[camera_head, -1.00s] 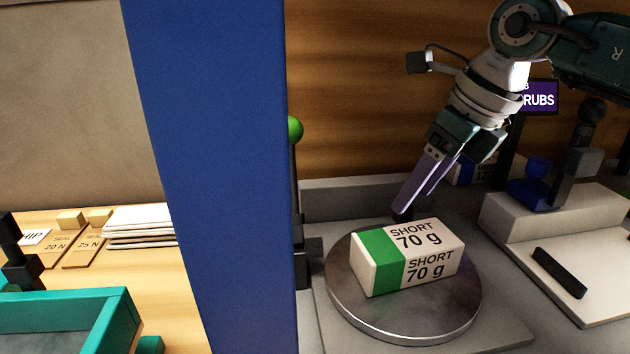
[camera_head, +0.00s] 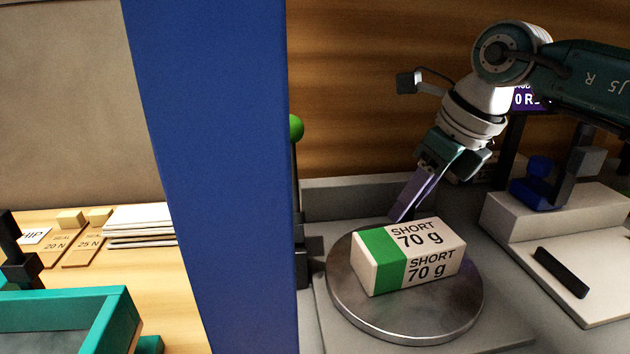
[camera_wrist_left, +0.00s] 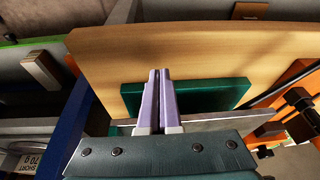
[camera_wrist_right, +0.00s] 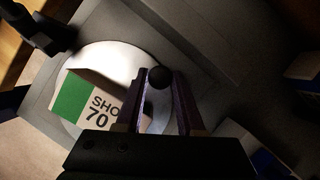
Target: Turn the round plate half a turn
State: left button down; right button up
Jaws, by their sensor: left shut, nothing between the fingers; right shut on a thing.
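The round grey metal plate (camera_head: 420,312) lies flat at the centre right of the head view. A ream (camera_head: 405,258) with a green end band, marked SHORT 70 g, lies on it. My right gripper (camera_head: 398,214) reaches down to the plate's far edge, behind the ream. In the right wrist view its fingers are shut on a small black knob (camera_wrist_right: 159,77) at the plate's edge; the ream hides the knob in the head view. My left gripper (camera_wrist_left: 160,76) shows only in the left wrist view, shut and empty, over a wooden surface (camera_wrist_left: 205,55) with a green item.
A tall blue post (camera_head: 225,180) stands left of the plate, with a green ball-topped lever (camera_head: 295,128) beside it. A light-grey station (camera_head: 560,215) with a black bar (camera_head: 560,272) stands at the right. A teal tray (camera_head: 105,325) is at the lower left.

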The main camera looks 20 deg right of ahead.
grip_shut()
dwell(0.7)
pick_arm(q)
jog(key=shift+d+f, duration=0.15)
pick_arm(e)
jog(key=shift+w+a, duration=0.1)
jog(key=shift+a, duration=0.05)
